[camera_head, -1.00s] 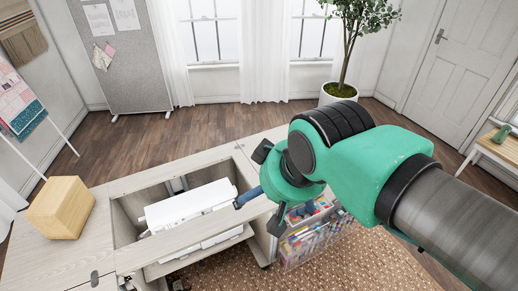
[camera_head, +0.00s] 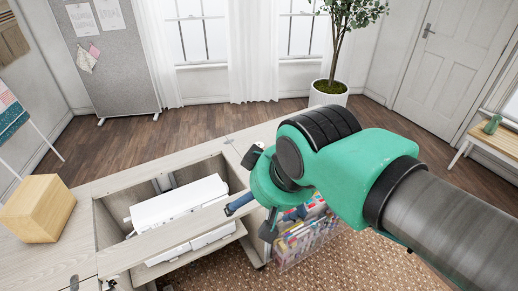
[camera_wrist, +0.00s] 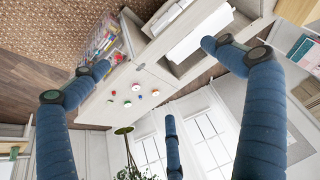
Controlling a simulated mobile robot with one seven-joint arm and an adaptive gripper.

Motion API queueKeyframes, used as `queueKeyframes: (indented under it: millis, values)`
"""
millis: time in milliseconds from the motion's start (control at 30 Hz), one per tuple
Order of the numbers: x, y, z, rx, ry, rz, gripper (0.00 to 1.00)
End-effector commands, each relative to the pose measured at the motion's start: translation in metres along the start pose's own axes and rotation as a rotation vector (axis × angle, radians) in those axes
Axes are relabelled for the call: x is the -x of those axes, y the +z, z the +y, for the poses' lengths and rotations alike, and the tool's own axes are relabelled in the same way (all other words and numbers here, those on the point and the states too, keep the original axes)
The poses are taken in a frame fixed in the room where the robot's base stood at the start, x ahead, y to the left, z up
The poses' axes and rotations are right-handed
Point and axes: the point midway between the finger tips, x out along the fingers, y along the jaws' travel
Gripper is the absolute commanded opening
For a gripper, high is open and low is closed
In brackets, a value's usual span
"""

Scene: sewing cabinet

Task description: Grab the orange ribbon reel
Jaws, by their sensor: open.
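Several small round reels or spools lie on the pale cabinet top in the wrist view. A reddish-orange one (camera_wrist: 155,92) sits to the right of the others and a red one (camera_wrist: 136,87) is beside it. They are too small to tell surely which is the orange ribbon reel. In the head view my arm hides that part of the top. My gripper (camera_wrist: 154,60) is open and empty, its blue fingers spread around the view of the cabinet. In the head view my gripper (camera_head: 243,200) is over the cabinet, mostly hidden by my wrist.
A white sewing machine (camera_head: 180,208) sits in the cabinet's open well. A wooden cube (camera_head: 38,208) stands on the left wing. A potted plant (camera_head: 328,95) stands behind. Open floor lies beyond the cabinet.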

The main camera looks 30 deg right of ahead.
Motion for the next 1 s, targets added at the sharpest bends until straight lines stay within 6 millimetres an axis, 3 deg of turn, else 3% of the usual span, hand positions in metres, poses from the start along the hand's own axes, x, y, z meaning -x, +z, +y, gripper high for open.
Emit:
queueKeyframes:
  millis: [400,467,600,1000]
  values:
    - [-0.0002,0.0002,0.0000,0.000,0.000,0.000,1.00]
    - [-0.0001,0.0002,0.0000,0.000,0.000,0.000,0.92]
    - [-0.0001,0.0001,0.0000,0.000,0.000,0.000,0.64]
    - [0.0005,-0.0032,0.0004,0.000,0.000,-0.002,0.63]
